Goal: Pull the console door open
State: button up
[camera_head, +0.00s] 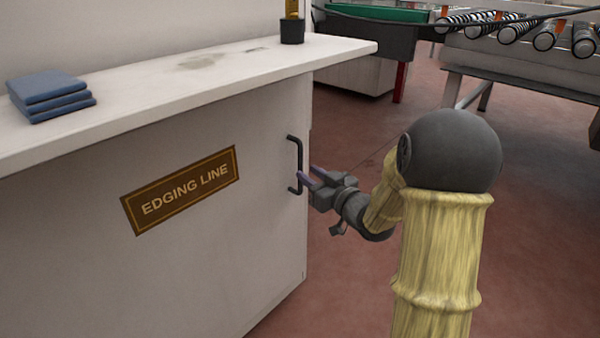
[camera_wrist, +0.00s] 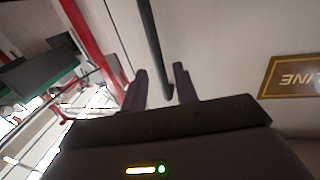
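The console door (camera_head: 180,255) is a pale panel with a brown "EDGING LINE" plate (camera_head: 183,190); it looks closed. Its dark vertical bar handle (camera_head: 292,164) is near the right edge of the panel. My gripper (camera_head: 308,177) is at the lower part of the handle, with its fingers pointing at the door. In the wrist view the two purple-grey fingers (camera_wrist: 160,88) are apart, and the handle bar (camera_wrist: 152,50) runs between them. I see gaps beside the bar, so the fingers are not closed on it. The plate also shows in the wrist view (camera_wrist: 290,76).
A white counter top (camera_head: 150,88) overhangs the door. Folded blue cloths (camera_head: 50,95) and a dark cup (camera_head: 292,31) stand on it. A roller conveyor (camera_head: 530,55) is at the back right. Reddish floor (camera_head: 345,270) right of the console is clear.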

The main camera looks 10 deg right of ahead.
aim_at(301, 168)
jog(key=b+x, duration=0.1)
jog(key=x, duration=0.4)
jog(key=shift+c, duration=0.4)
grip_shut()
